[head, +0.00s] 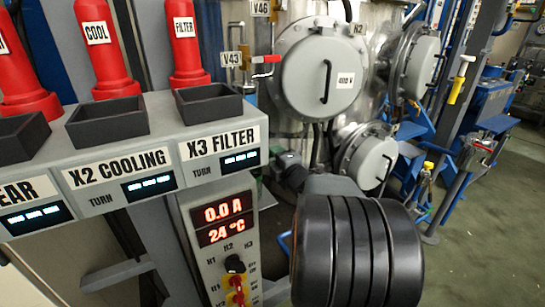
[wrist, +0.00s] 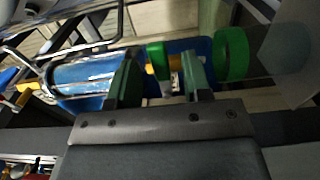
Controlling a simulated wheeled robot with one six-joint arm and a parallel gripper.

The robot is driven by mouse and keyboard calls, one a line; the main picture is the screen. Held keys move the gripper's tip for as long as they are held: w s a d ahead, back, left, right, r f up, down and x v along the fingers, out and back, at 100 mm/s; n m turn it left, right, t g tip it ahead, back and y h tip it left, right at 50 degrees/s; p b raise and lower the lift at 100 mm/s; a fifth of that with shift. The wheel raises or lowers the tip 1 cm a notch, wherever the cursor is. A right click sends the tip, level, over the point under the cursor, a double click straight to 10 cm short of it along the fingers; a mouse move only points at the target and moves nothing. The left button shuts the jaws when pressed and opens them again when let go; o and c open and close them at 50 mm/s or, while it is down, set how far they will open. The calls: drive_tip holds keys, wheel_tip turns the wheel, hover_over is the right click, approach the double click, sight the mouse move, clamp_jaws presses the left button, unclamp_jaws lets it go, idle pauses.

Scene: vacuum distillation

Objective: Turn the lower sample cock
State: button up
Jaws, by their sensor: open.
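My gripper (wrist: 160,62) shows in the wrist view with its two dark green fingers apart. Nothing is clamped between them. Behind the gap are a small yellow part (wrist: 157,60) and a green ring (wrist: 157,58), apart in depth from the fingers as far as I can tell. I cannot tell which fitting is the lower sample cock. In the head view, a red-handled valve (head: 266,59) sits by the V43 label, and a yellow-topped fitting (head: 427,167) stands at the right. My gripper is not visible in the head view; my black ribbed arm link covers the lower right.
A steel vessel with round grey hatches (head: 318,75) stands in the middle. A grey control panel (head: 225,235) with knobs and red displays is at the left. In the wrist view, a blue cylinder (wrist: 85,78) lies left of the fingers and a larger green ring (wrist: 232,53) right. Floor shows at right.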

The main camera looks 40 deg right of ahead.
drive_tip(key=shift+w+d, duration=0.15)
drive_tip(key=shift+w, duration=1.1)
drive_tip(key=shift+c, duration=0.3)
clamp_jaws()
